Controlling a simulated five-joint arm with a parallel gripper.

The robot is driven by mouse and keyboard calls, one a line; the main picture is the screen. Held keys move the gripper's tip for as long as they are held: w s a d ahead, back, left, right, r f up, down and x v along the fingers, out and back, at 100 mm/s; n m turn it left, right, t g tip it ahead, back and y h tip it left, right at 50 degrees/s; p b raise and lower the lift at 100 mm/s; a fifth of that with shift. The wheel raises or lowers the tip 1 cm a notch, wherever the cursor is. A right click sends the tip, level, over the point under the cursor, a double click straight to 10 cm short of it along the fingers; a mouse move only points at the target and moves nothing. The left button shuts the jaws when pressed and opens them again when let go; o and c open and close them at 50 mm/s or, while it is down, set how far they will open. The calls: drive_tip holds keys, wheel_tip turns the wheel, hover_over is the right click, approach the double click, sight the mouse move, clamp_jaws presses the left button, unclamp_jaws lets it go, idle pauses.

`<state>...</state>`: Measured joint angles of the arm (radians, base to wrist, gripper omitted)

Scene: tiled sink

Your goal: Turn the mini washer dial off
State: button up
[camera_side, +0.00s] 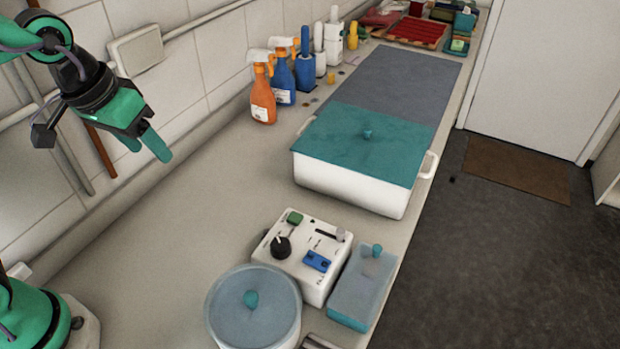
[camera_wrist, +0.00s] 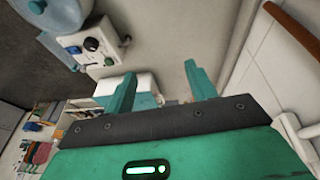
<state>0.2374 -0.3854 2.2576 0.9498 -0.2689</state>
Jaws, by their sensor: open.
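The mini washer, a white control box (camera_side: 308,262), stands on the counter in the lower middle of the side view. Its black dial (camera_side: 281,247) is on the left of its top face, near a green button (camera_side: 294,218), a slider (camera_side: 329,235) and a blue switch (camera_side: 316,261). In the wrist view the box (camera_wrist: 80,45) is at the upper left, with the dial (camera_wrist: 91,44) showing. My gripper (camera_side: 146,148) is open and empty, raised near the wall at the left, well apart from the box. Its two fingers (camera_wrist: 158,88) stand apart in the wrist view.
A round lidded pot (camera_side: 253,304) and a teal-blue box (camera_side: 363,288) flank the control box closely. A large white tub with a teal lid (camera_side: 365,150) stands behind it. Spray bottles (camera_side: 262,95) line the wall. The counter (camera_side: 190,235) left of the box is clear.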

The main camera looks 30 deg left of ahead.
drive_tip(key=w+d+f+g, duration=0.1)
drive_tip(key=w+d+f, duration=0.1)
drive_tip(key=d, duration=0.3)
drive_tip(key=w+d+f+g, duration=0.1)
drive_tip(key=w+d+f, duration=0.15)
drive_tip(key=d, duration=0.35)
drive_tip(key=g, duration=0.1)
hover_over(280, 244)
drive_tip(key=shift+n+y, duration=0.3)
drive_tip(key=shift+y, duration=0.1)
wheel_tip(280, 244, down, 5)
drive_tip(key=shift+r, duration=0.1)
drive_tip(key=shift+f, duration=3.9)
drive_tip(key=c, duration=1)
